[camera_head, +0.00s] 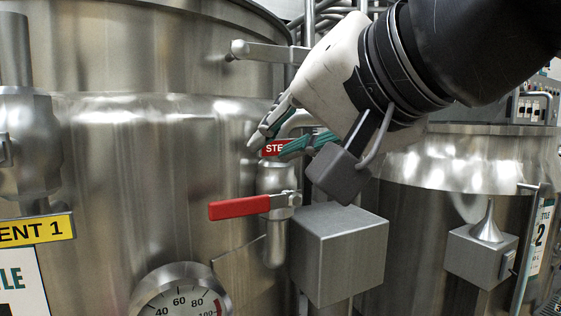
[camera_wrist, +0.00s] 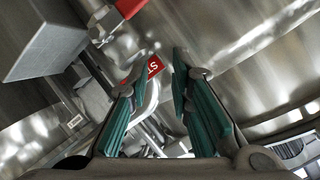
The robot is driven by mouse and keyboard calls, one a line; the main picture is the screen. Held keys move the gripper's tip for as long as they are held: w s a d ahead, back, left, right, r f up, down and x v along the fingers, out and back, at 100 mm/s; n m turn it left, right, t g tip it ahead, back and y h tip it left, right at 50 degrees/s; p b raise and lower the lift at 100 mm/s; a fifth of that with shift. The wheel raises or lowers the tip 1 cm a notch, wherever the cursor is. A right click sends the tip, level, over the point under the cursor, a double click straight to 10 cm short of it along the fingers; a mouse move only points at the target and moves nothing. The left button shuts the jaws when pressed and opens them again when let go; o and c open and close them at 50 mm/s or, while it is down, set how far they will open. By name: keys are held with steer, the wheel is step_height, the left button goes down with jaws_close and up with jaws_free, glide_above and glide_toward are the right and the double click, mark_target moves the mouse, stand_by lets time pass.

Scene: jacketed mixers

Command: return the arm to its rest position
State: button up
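My gripper (camera_head: 268,143) is at the upper middle of the head view, reaching down and left from my black and white arm. Its two teal-padded fingers stand apart with nothing between them, and the wrist view also shows the open gripper (camera_wrist: 158,75). The fingertips are close to a red label (camera_head: 274,148) reading "STE", partly covered by a finger. Below it is a steel valve with a red lever handle (camera_head: 240,207), lying nearly level and pointing left. The red handle (camera_wrist: 130,7) shows at the top of the wrist view. I cannot tell whether the fingers touch the pipe.
A large steel vessel (camera_head: 150,150) fills the left, with a dial gauge (camera_head: 180,292) low on it. A grey box (camera_head: 339,255) stands below my wrist. A second vessel (camera_head: 410,215) is at right. Pipes run behind my gripper, so free room there is narrow.

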steer(key=s+d+f+n+g+h+p, duration=0.1)
steer(key=s+d+f+g+h+p, duration=0.2)
steer(key=s+d+f+p, duration=0.2)
steer(key=s+d+f+g+h+p, duration=0.4)
steer(key=s+d+p, duration=0.7)
steer(key=d, duration=0.3)
steer(key=shift+s+f+n+g, duration=0.3)
steer(key=shift+s+f+n, duration=0.1)
steer(key=shift+s+f, duration=0.15)
steer(key=shift+r, duration=0.1)
